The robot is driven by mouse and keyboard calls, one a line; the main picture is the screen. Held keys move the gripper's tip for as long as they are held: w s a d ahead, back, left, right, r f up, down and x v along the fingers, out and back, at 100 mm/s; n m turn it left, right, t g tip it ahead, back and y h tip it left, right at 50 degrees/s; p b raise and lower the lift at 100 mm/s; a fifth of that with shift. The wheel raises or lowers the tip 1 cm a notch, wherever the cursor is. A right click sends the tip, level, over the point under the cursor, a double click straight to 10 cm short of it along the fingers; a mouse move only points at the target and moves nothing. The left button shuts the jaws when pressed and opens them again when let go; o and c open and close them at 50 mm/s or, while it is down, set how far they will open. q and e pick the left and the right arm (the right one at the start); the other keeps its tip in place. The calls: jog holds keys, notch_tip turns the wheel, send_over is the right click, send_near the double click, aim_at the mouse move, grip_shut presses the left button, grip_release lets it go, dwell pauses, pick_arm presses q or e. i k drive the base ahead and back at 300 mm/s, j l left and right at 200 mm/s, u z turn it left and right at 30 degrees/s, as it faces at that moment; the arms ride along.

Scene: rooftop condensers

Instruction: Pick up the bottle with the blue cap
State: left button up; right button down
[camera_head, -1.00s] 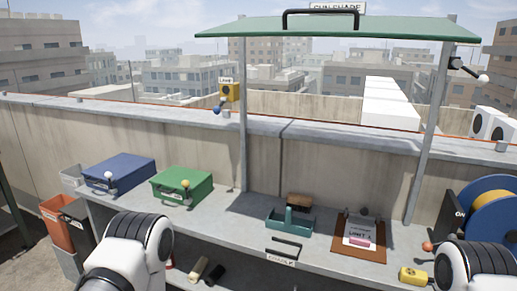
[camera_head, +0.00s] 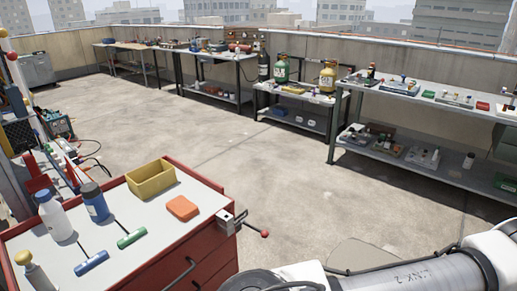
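Two bottles stand upright on the pale top of a red cabinet (camera_head: 190,262) at the lower left. One is a white bottle (camera_head: 57,222) with a cap that looks greyish blue. Just right of it is a blue bottle (camera_head: 96,206) with a dark cap; its exact colour is hard to tell. Neither of my grippers is in view. Only white and dark arm parts of mine show along the bottom edge, right of the cabinet and apart from the bottles.
The cabinet top also holds a yellow bin (camera_head: 151,184), an orange block (camera_head: 183,208), a blue-handled tool (camera_head: 92,263), a green-handled tool (camera_head: 132,238) and a vise (camera_head: 229,221). Workbenches (camera_head: 440,97) line the wall. The concrete floor (camera_head: 195,125) between is open.

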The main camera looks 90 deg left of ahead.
aim_at(51, 212)
jog(key=u, duration=4.25)
